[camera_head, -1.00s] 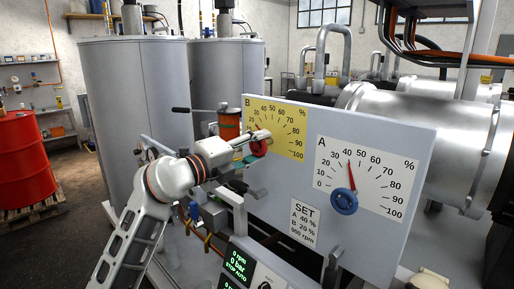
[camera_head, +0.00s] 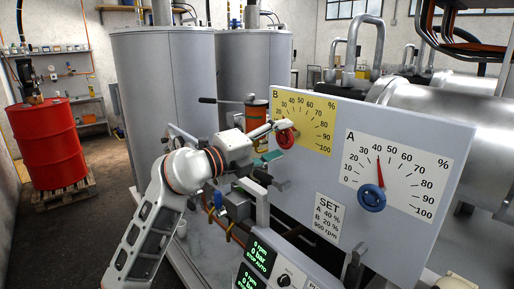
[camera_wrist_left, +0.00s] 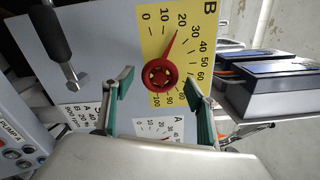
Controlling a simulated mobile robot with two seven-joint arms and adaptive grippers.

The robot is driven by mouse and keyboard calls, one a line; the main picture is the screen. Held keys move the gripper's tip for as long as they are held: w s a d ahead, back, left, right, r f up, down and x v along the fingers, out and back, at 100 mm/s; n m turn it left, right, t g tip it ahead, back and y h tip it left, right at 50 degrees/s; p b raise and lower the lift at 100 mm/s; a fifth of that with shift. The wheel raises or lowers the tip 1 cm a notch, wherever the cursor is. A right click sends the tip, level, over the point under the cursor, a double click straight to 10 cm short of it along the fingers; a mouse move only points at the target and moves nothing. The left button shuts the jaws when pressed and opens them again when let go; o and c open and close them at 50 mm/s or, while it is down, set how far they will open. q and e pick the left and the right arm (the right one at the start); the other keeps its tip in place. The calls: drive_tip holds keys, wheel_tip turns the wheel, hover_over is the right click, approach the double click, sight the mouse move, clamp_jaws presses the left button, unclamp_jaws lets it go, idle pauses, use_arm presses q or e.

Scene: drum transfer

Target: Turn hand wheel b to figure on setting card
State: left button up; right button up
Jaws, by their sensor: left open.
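Hand wheel B is a red wheel (camera_head: 286,138) with a red pointer, on the yellow B dial (camera_head: 318,120). In the left wrist view, wheel B (camera_wrist_left: 160,74) has its pointer at about 20. The setting card (camera_head: 328,219) reads A 40 %, B 20 %, 900 rpm. My left gripper (camera_head: 272,141) is open just in front of wheel B. In the left wrist view, its green-padded fingers (camera_wrist_left: 158,79) stand apart on either side of the wheel, with nothing held. My right gripper is not in view.
Blue hand wheel A (camera_head: 371,198) sits on the white A dial (camera_head: 395,175), pointer near 40. A dark-handled lever (camera_head: 220,101) stands left of the panel. A control display (camera_head: 257,262) is below. A red drum (camera_head: 45,145) stands on a pallet at far left.

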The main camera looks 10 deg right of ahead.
use_arm(q)
drive_tip(key=v, duration=1)
drive_tip(key=s+a+f+n+t+y, duration=0.2)
drive_tip(key=a+f+n+t+y, duration=0.1)
drive_tip(key=a+f+n, duration=0.65)
drive_tip(key=s+a+f+n+t+y, duration=0.35)
drive_tip(key=f+n, duration=0.25)
drive_tip(key=f, duration=0.7)
drive_tip(key=s+a+f+n+t+y, duration=0.2)
drive_tip(key=a+f+n+y, duration=0.1)
drive_tip(key=a+f+n, duration=0.65)
drive_tip(key=s+a+f+n+g+y, duration=0.1)
drive_tip(key=s+f+g, duration=0.3)
drive_tip(key=s+f, duration=0.5)
drive_tip(key=s+a+f+n+g+y, duration=0.2)
drive_tip(key=s+f+g, duration=0.2)
drive_tip(key=s+f, duration=0.6)
wheel_tip(320, 180, down, 8)
drive_tip(key=shift+s+a+r+n, duration=0.15)
drive_tip(key=shift+s+a+n, duration=0.15)
drive_tip(key=shift+n, duration=0.1)
